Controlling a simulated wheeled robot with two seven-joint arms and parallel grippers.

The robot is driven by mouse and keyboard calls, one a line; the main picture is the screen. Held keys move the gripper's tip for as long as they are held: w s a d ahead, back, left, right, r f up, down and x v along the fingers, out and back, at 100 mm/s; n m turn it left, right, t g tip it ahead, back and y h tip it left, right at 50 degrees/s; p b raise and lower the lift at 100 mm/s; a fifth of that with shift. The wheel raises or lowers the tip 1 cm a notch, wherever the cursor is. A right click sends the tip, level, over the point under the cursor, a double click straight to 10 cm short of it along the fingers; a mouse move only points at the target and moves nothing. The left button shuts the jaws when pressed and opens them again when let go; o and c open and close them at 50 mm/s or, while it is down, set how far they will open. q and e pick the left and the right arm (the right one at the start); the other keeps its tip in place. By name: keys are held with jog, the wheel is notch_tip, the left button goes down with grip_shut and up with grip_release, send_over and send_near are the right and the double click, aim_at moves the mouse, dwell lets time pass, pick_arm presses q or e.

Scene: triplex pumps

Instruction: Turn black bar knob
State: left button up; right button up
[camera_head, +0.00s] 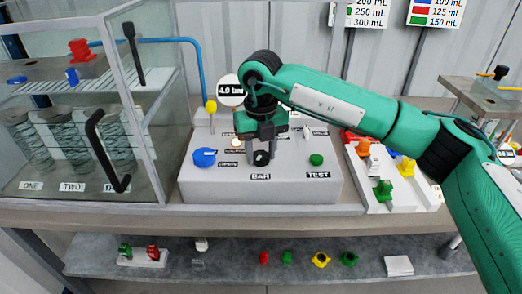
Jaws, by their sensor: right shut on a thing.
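The black bar knob (261,158) sits on the white control box (220,186), just above the "BAR" label. My right gripper (262,152) reaches down from above with its fingers around the knob and is shut on it. The fingers cover part of the knob, so its exact angle is hard to tell. My left gripper does not show.
A blue knob (204,157) and a green button (316,160) flank the bar knob on the box. A glass case with a black handle (107,150) stands at the left. A white tray (372,206) of coloured valves stands at the right. A shelf below holds small parts.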

aim_at(261, 155)
jog(key=o, duration=1)
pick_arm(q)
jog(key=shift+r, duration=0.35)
pick_arm(e)
notch_tip(261, 155, up, 14)
jog(key=shift+f, duration=0.1)
